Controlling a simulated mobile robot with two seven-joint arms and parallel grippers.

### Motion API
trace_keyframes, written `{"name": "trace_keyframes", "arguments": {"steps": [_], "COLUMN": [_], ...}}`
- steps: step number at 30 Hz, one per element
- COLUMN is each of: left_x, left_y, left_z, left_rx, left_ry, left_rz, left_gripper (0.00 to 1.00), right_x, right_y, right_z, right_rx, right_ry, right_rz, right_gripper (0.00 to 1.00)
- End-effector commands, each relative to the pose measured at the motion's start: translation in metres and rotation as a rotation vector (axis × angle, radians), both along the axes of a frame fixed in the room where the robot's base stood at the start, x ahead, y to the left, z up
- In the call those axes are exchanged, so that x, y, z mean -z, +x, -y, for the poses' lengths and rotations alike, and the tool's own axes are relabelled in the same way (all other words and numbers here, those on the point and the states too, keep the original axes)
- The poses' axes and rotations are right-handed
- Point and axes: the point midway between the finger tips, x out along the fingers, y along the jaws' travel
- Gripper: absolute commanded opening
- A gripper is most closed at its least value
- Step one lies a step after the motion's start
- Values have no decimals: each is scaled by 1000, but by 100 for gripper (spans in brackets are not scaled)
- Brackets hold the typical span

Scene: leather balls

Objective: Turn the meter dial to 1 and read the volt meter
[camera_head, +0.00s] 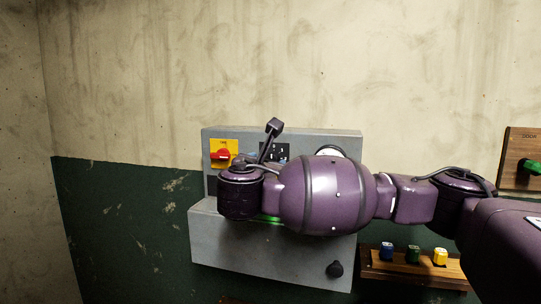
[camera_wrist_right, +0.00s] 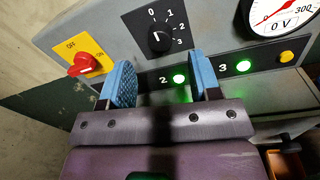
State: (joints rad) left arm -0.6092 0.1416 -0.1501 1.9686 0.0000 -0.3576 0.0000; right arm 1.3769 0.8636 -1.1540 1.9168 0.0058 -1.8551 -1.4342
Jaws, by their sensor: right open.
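The black meter dial (camera_wrist_right: 160,40) sits on a black plate marked 0 to 3 in the right wrist view. Its pale mark appears to point up towards 0. The volt meter (camera_wrist_right: 281,18) is at the upper right, cut by the frame edge; its display shows 0 V. In the head view my arm hides part of the meter (camera_head: 331,152). My right gripper (camera_wrist_right: 162,78) is open, with blue-padded fingers apart and nothing between them. It points at the panel just below the dial. In the head view my right arm covers much of the panel. My left gripper is not in view.
A red OFF/ON switch (camera_wrist_right: 84,66) on a yellow plate is left of the dial. Lit green lights marked 2 (camera_wrist_right: 180,79) and 3 (camera_wrist_right: 243,67) and a yellow button (camera_wrist_right: 287,57) lie below.

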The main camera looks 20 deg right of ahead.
Motion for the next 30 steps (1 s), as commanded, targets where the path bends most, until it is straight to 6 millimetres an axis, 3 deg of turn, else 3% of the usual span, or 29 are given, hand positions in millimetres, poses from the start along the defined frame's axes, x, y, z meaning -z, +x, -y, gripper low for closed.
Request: {"name": "trace_keyframes", "arguments": {"steps": [9, 21, 23, 30], "left_x": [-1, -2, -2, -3], "left_y": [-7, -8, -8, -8], "left_z": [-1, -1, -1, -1], "left_rx": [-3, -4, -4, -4], "left_ry": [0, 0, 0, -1], "left_rz": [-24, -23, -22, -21], "left_gripper": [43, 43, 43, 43], "right_x": [-1, 0, 0, 0], "right_y": [35, 41, 41, 41], "right_z": [21, 24, 24, 24], "right_rx": [2, 0, 0, 0], "right_ry": [0, 0, 0, 0], "right_rz": [0, 0, 0, 0], "right_gripper": [57, 57, 51, 14]}}
